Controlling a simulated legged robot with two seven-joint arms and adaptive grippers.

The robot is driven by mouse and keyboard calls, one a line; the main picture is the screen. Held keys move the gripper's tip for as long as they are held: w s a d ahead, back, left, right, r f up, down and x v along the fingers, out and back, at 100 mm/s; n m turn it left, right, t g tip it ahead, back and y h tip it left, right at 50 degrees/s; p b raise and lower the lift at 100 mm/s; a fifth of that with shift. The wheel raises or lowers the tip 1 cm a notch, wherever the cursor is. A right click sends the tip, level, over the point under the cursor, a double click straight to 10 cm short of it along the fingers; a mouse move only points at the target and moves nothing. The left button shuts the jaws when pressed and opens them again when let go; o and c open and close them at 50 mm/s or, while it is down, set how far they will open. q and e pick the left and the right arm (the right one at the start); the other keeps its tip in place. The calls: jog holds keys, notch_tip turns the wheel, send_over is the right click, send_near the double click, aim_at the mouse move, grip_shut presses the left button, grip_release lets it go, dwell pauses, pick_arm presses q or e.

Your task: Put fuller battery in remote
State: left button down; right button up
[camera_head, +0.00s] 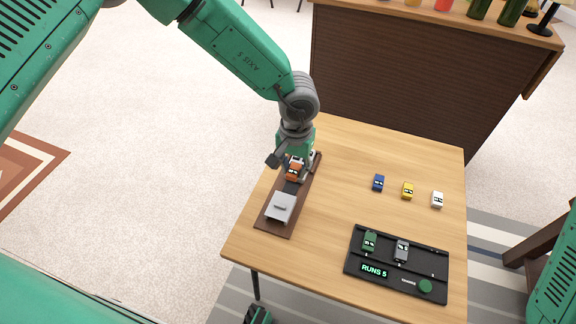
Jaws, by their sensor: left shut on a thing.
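No remote or battery can be made out. My left gripper (295,168) points down over the far end of a brown board (267,221) on the table's left side. It is shut on a small orange toy car (294,172), which is over the board's dark strip; contact with the strip cannot be told. A grey plate with a handle (281,207) is on the board's near end. Blue (378,183), yellow (407,191) and white (437,200) cars stand in a row on the right.
A black tray (352,262) at the table's front right holds a green car (370,241), a grey car (401,251), a "RUNS 5" display (374,270) and a round green button (425,286). The middle of the wooden table (335,205) is clear. A bar counter (410,65) stands behind.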

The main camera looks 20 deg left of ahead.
aim_at(288, 188)
pick_arm(q)
jog(key=shift+d+f+b, duration=0.1)
jog(key=shift+f+b, duration=0.6)
jog(key=shift+f, duration=0.15)
jog(key=a+f+b, duration=0.2)
jog(key=f+b, duration=0.1)
jog(key=shift+a+f, duration=0.1)
jog(key=shift+a, duration=0.05)
jog(key=shift+f, duration=0.25)
jog(key=shift+d+f, duration=0.25)
jog(key=shift+d, duration=0.2)
jog(key=shift+d+f, duration=0.3)
jog(key=shift+d, duration=0.25)
jog(key=shift+a+f, duration=0.1)
jog(key=shift+a, duration=0.65)
jog(key=shift+d, duration=0.7)
jog(key=shift+a+p, duration=0.25)
jog(key=shift+p, duration=0.1)
pick_arm(e)
jog(key=f, duration=0.4)
jog(key=shift+a, duration=0.35)
